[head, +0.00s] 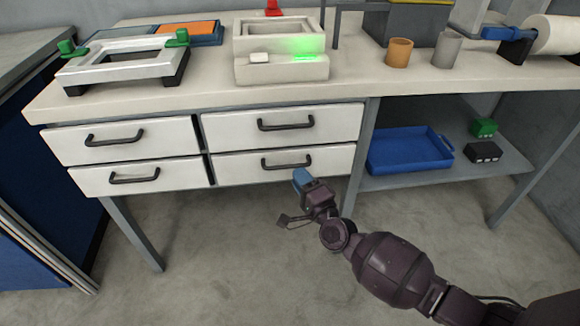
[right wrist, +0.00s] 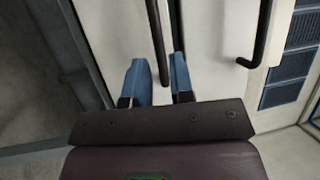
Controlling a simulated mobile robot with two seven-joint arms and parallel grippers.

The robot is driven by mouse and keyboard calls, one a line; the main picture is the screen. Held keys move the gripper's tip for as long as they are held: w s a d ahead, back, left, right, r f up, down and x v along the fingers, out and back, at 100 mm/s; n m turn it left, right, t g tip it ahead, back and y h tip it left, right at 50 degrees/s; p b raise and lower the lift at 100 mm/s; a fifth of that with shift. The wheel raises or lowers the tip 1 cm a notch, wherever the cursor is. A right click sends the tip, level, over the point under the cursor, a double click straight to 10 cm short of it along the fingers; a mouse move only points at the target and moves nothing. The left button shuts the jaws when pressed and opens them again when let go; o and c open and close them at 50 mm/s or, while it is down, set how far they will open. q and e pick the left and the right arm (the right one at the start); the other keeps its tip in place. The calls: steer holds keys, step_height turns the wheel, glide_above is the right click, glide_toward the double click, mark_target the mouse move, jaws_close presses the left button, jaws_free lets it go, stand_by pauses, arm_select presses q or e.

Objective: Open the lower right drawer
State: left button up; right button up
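The lower right drawer (head: 235,170) has a pale front and looks shut under the table top. Its dark bar handle (head: 286,162) is in the head view, and the handle also shows in the right wrist view (right wrist: 156,40). My right gripper (head: 302,180) has blue fingers and is just below the handle's right end in the head view. In the right wrist view its two fingertips (right wrist: 159,68) are apart, one on each side of the handle's end. Whether they touch the handle cannot be told. My left gripper is not in view.
The upper right drawer (head: 340,120) is shut, with its handle (head: 286,121) close above. Two more shut drawers are at left. A shelf at right holds a blue tray (head: 410,165). A table leg (head: 357,155) stands beside the drawers. The floor in front is clear.

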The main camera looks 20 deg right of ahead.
mark_target(291, 166)
steer(key=shift+b+x, duration=0.3)
steer(key=shift+x, duration=2.1)
jaws_close()
